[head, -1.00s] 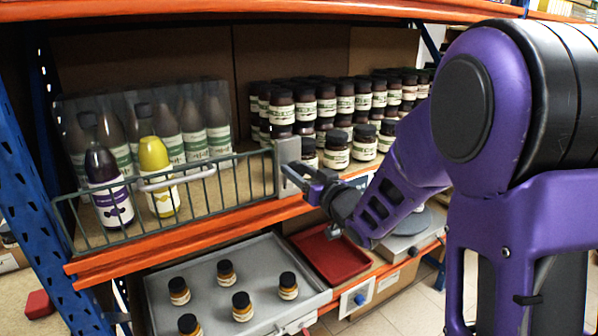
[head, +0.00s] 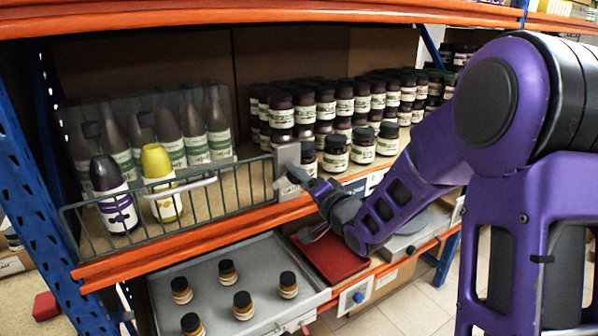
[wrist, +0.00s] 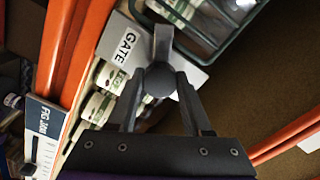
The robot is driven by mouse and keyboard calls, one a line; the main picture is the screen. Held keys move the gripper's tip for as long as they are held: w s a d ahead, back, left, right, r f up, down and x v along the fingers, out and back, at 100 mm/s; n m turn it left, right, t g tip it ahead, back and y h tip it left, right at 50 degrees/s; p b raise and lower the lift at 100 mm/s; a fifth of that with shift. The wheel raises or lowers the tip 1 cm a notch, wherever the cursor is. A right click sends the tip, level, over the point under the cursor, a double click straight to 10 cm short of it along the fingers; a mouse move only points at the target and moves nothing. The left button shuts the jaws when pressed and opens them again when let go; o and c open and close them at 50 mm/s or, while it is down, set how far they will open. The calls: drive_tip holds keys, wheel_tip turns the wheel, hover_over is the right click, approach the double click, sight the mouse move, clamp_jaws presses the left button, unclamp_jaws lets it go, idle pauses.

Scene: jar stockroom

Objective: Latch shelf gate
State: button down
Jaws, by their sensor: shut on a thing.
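The shelf gate (head: 150,218) is a dark green wire panel with a pale handle (head: 178,188), upright along the front edge of the upper shelf. At its right end stands a grey latch plate (head: 289,160). The wrist view shows this plate (wrist: 190,68) with a "GATE" label and a dark grey latch lever (wrist: 163,45) ending in a round knob (wrist: 160,79). My gripper (wrist: 160,85) is shut on the knob, with a finger on either side. In the head view my gripper (head: 298,180) is at the plate's lower front. Whether the latch is engaged cannot be told.
A purple bottle (head: 112,205) and a yellow bottle (head: 160,190) stand behind the gate. Dark jars (head: 335,152) crowd the shelf to the right. Below are a grey tray (head: 215,268) with several small jars and a red tray (head: 335,258). The orange shelf beam (head: 180,240) runs below the gate.

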drive_tip(key=m+p, duration=0.3)
drive_tip(key=m, duration=0.2)
drive_tip(key=shift+m, duration=0.3)
idle(0.5)
drive_tip(key=shift+c, duration=1.7)
unclamp_jaws()
drive_tip(key=shift+s, duration=0.1)
